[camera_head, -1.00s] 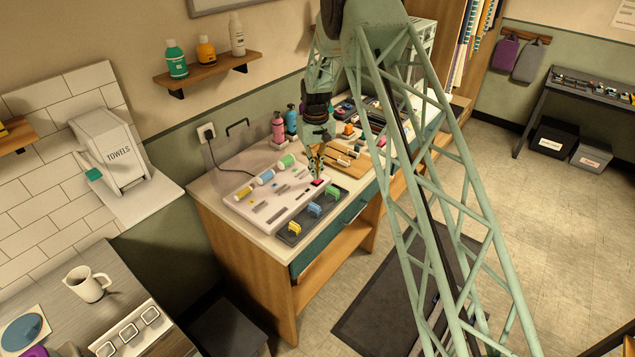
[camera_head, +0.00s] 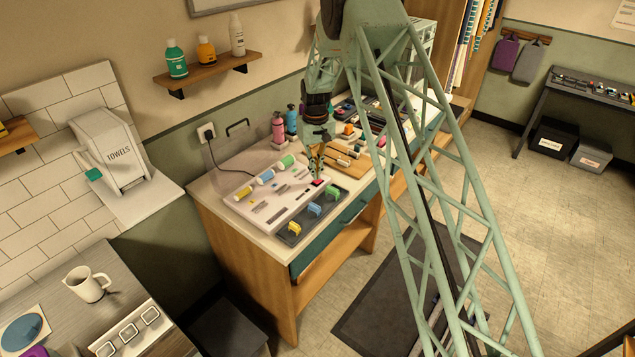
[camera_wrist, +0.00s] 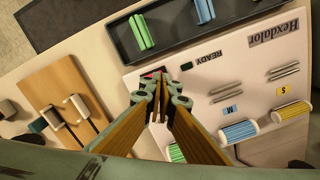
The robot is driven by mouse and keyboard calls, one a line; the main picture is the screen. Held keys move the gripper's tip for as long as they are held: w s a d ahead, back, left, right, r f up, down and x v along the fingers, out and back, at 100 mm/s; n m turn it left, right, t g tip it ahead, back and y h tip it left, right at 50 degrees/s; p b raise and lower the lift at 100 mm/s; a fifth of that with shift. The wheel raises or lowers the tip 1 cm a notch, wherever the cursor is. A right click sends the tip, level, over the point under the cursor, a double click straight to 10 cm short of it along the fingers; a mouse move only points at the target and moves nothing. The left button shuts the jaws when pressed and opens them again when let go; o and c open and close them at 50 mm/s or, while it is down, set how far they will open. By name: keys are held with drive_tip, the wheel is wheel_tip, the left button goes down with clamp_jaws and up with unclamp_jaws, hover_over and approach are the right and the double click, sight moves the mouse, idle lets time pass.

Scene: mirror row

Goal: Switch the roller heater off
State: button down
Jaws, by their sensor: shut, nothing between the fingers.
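The roller heater (camera_head: 235,203) is a pale, flat unit on the counter with blue, green and yellow rollers on it. In the wrist view its pale top (camera_wrist: 262,72) carries the name "Hexdalor", a "READY" label and roller slots. A small red switch (camera_head: 319,182) sits at its right end; in the wrist view a bit of red (camera_wrist: 151,74) shows just beyond the fingertips. My gripper (camera_head: 317,175) is shut and empty, pointing down right over that switch. In the wrist view my gripper (camera_wrist: 161,74) partly hides the switch; I cannot tell contact or its position.
A dark tray (camera_head: 293,238) with coloured clips lies along the heater's front. A wooden board (camera_head: 340,163) with tools lies to its right. Pink (camera_head: 278,128) and blue (camera_head: 292,120) bottles stand behind. A cord runs to the wall socket (camera_head: 207,133).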

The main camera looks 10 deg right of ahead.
drive_tip(key=shift+f+b, duration=0.6)
drive_tip(key=shift+f, duration=0.6)
idle(1.6)
drive_tip(key=shift+r+p, duration=0.85)
drive_tip(key=shift+r, duration=2.65)
